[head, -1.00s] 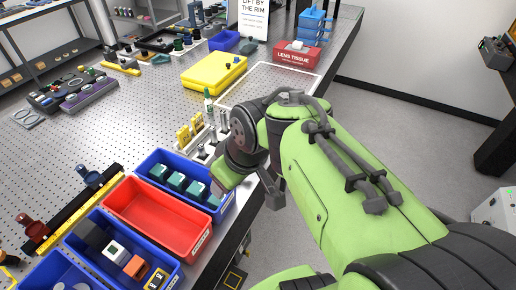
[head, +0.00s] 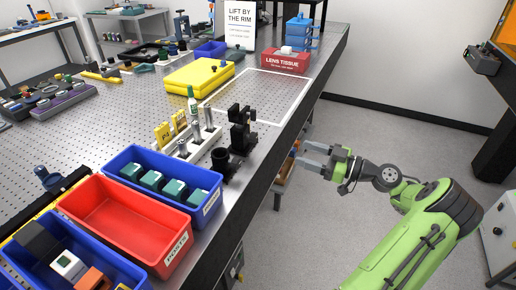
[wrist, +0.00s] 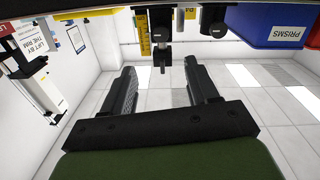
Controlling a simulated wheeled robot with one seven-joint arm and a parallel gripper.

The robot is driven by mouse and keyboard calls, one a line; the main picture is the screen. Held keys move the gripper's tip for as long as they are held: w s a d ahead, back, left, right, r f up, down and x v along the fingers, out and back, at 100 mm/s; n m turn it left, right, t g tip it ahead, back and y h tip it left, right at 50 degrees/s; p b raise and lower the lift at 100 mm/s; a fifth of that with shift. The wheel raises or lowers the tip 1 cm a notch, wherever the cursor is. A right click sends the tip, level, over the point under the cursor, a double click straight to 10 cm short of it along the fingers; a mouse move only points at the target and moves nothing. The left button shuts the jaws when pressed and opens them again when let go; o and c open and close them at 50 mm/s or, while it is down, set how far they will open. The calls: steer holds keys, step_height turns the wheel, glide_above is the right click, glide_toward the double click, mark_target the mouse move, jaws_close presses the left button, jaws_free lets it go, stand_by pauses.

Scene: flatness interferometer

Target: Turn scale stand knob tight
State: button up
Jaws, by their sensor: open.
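A black upright mount (head: 241,130) stands near the table's right edge, with a black ring-shaped holder (head: 222,162) in front of it. In the wrist view, which is upside down, a black post (wrist: 162,35) hangs from the top beside a yellow marked strip (wrist: 143,30). I cannot tell for certain which part is the scale stand knob. My gripper (head: 305,155) is open and empty, right of the table edge and apart from the mount. In the wrist view its two fingers (wrist: 160,75) point toward the post, with clear space between them.
A blue bin of teal prisms (head: 130,151), an empty red bin (head: 110,215) and another blue bin (head: 30,270) line the near edge. Yellow cards and metal posts stand in a pale rack (head: 198,143). The floor (head: 345,135) right of the table is open.

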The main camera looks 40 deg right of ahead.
mark_target(256, 139)
steer(key=b+x, duration=0.2)
steer(key=x, duration=1.4)
steer(key=shift+s+a+r, duration=0.1)
steer(key=c, duration=1)
steer(key=shift+c, duration=0.2)
steer(key=shift+m, duration=0.4)
steer(key=m+p, duration=0.2)
steer(key=shift+r+m, duration=0.15)
steer(key=shift+m, duration=0.15)
steer(key=m+p, duration=0.3)
steer(key=m, duration=0.1)
steer(key=shift+m+p, duration=0.3)
steer(key=shift+p, duration=0.1)
steer(key=m+p, duration=0.4)
steer(key=m, duration=0.1)
steer(key=shift+g, duration=0.3)
steer(key=shift+m+p, duration=1.1)
steer(key=shift+m, duration=0.8)
